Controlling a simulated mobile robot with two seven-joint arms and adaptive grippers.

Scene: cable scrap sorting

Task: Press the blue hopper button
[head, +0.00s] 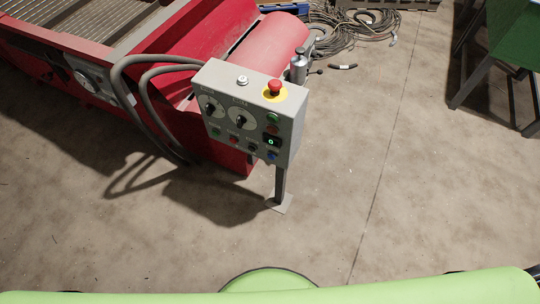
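A grey control box (255,110) stands on a post in front of the red machine. A small blue button (272,156) is at the lower right of its front face, below a black switch with a green mark. Green and red buttons, two black dials and a red mushroom button (275,87) on a yellow disc are also on the box.
The red machine (215,45) fills the upper left, with grey hoses (140,105) curving beside the box. Cables (345,30) lie at the back. A green stand (515,40) is at the upper right. The concrete floor (430,190) in front and to the right is clear.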

